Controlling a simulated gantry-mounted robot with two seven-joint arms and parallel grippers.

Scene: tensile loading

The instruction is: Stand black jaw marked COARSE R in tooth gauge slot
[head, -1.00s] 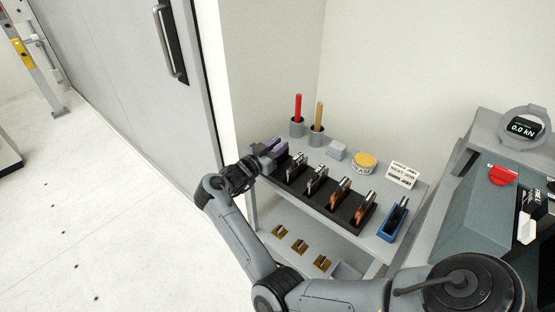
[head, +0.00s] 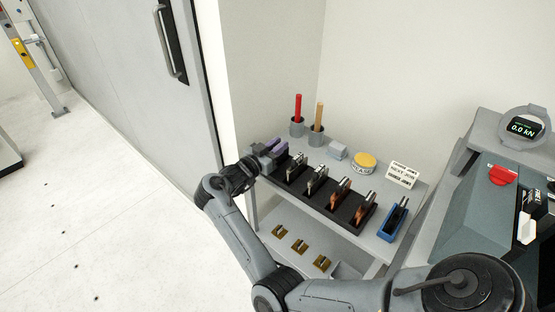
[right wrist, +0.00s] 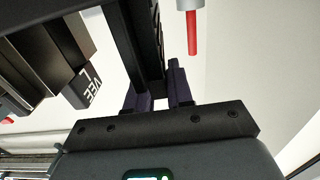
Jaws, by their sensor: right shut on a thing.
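My right gripper (head: 272,149), with purple fingers, is at the left end of the black rack (head: 322,196) on the shelf top. In the right wrist view its fingers (right wrist: 160,92) are shut on a black jaw (right wrist: 149,45). Marking on that jaw's side is seen edge-on and cannot be read. In the head view the jaw is hidden by the gripper. I cannot tell whether it still touches the rack. A blue slotted holder (head: 388,232), perhaps the tooth gauge, stands at the rack's right, with a dark and silver part in it. My left gripper is not in view.
Silver jaws (head: 317,179) and copper-coloured jaws (head: 340,192) stand in the rack. A block marked VEE L (right wrist: 92,92) is near my fingers. Behind are two cups with a red handle (head: 298,107) and a tan handle (head: 319,116), a yellow-lidded tub (head: 365,161) and a sign (head: 403,174).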

